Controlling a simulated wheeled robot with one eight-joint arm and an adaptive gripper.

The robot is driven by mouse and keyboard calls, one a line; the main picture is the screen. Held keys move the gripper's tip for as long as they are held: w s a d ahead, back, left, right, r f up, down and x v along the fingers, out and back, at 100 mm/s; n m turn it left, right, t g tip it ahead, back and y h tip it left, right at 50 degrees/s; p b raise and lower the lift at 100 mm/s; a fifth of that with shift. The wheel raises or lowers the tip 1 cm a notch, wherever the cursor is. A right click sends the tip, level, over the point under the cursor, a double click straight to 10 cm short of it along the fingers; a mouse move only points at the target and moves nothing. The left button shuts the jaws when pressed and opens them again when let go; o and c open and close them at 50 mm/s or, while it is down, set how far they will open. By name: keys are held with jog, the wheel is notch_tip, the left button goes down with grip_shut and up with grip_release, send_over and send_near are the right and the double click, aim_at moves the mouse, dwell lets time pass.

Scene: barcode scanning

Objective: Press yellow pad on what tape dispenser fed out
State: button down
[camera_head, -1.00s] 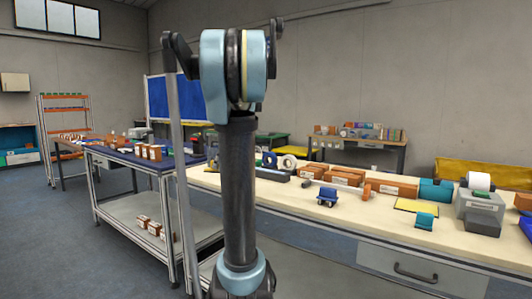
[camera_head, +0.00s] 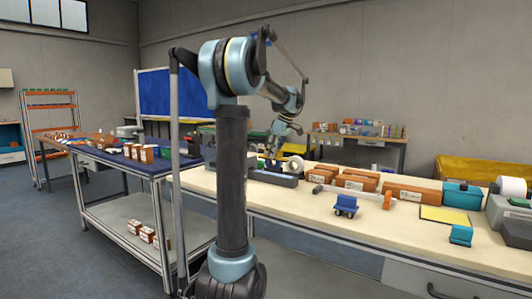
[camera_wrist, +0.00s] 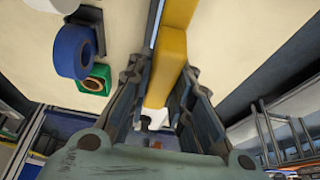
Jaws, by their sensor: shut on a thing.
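My gripper (camera_wrist: 160,85) is shut on a yellow block (camera_wrist: 171,60), which appears to be the yellow pad; it runs between the fingers and beyond the top of the wrist view. In the head view my gripper (camera_head: 274,152) hangs low over the left part of the cream bench, and the block cannot be made out there. A long grey device (camera_head: 272,178), possibly the tape dispenser, lies on the bench close to my gripper. I cannot make out any fed-out tape.
In the wrist view a blue roll (camera_wrist: 75,52) and a green holder (camera_wrist: 96,80) lie left of the fingers. On the cream bench (camera_head: 290,207) stand brown boxes (camera_head: 412,192), a small blue cart (camera_head: 345,205), a yellow sheet (camera_head: 444,215) and a teal box (camera_head: 462,195).

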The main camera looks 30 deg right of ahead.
jog(key=shift+d+f, duration=0.25)
jog(key=shift+f, duration=0.05)
jog(key=shift+s+x, duration=0.15)
jog(key=shift+x, duration=0.6)
jog(key=shift+s+x, duration=0.15)
jog(key=shift+x, duration=0.65)
jog(key=shift+f, duration=1.15)
jog(key=shift+f, duration=0.6)
jog(key=shift+r, duration=0.15)
jog(key=shift+r, duration=3.4)
